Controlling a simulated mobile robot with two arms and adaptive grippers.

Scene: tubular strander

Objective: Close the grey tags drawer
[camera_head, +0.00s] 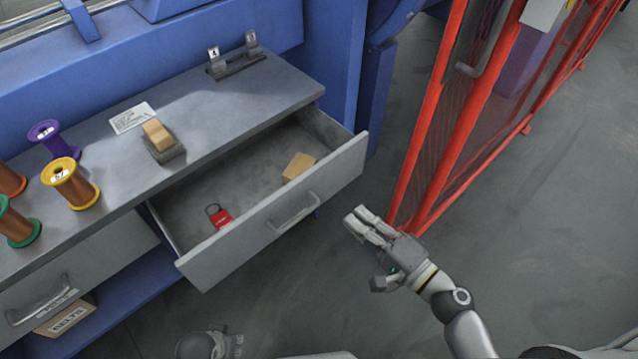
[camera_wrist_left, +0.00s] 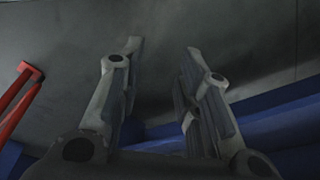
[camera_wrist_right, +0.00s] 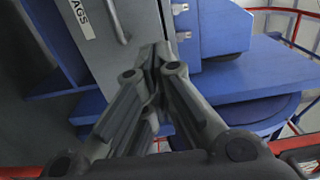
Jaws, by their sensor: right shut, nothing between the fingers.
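The grey tags drawer (camera_head: 275,215) stands pulled out from under the grey bench top. Its front has a bar handle (camera_head: 293,213). Inside lie a red tag (camera_head: 221,216) and a wooden block (camera_head: 298,167). In the right wrist view the drawer front (camera_wrist_right: 140,35) shows a label ending in "AGS". My right gripper (camera_head: 357,222) is shut and empty, in front of the drawer's right end, apparently a little short of its front. My left gripper (camera_wrist_left: 165,48) is open and empty in the left wrist view, pointing at dark floor and blue structure.
The bench top (camera_head: 200,95) holds several wire spools, a card (camera_head: 132,118) and a block in a holder (camera_head: 160,140). A closed drawer (camera_head: 75,270) is at left. A red mesh fence (camera_head: 455,110) stands to the right. Floor before the drawer is clear.

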